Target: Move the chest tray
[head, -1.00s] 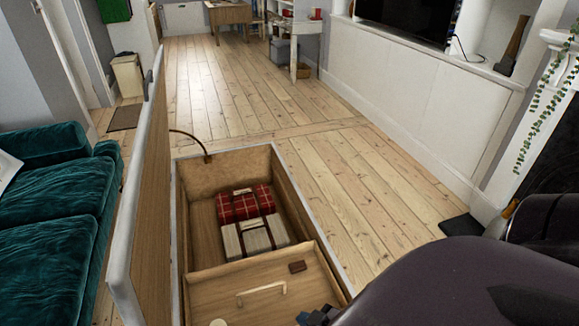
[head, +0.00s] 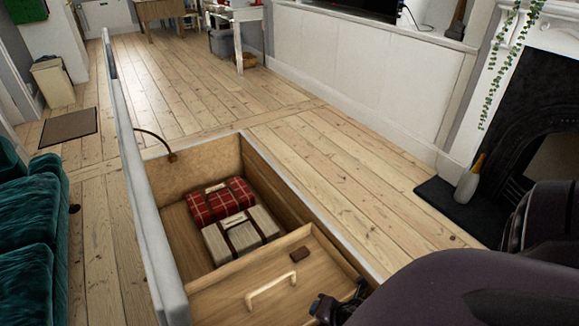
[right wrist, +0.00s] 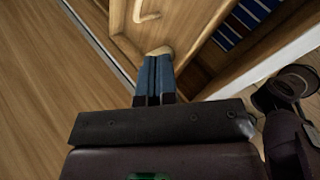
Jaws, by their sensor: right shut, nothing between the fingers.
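The wooden chest (head: 268,178) stands open, its raised lid (head: 140,200) at the left. My right gripper (head: 322,306) is at the tray's right side, right of the handle, partly hidden by my arm. In the right wrist view its blue fingers (right wrist: 157,75) are shut and empty, close to a pale rounded piece (right wrist: 160,51) on the wood. The handle (right wrist: 147,12) is beyond them, apart. My left gripper is out of view.
A red plaid bundle (head: 214,205) and a cream strapped bundle (head: 240,235) lie in the chest beyond the tray. A teal sofa (head: 30,240) is at the left, a fireplace (head: 520,130) at the right. Floorboards (head: 360,170) right of the chest are clear.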

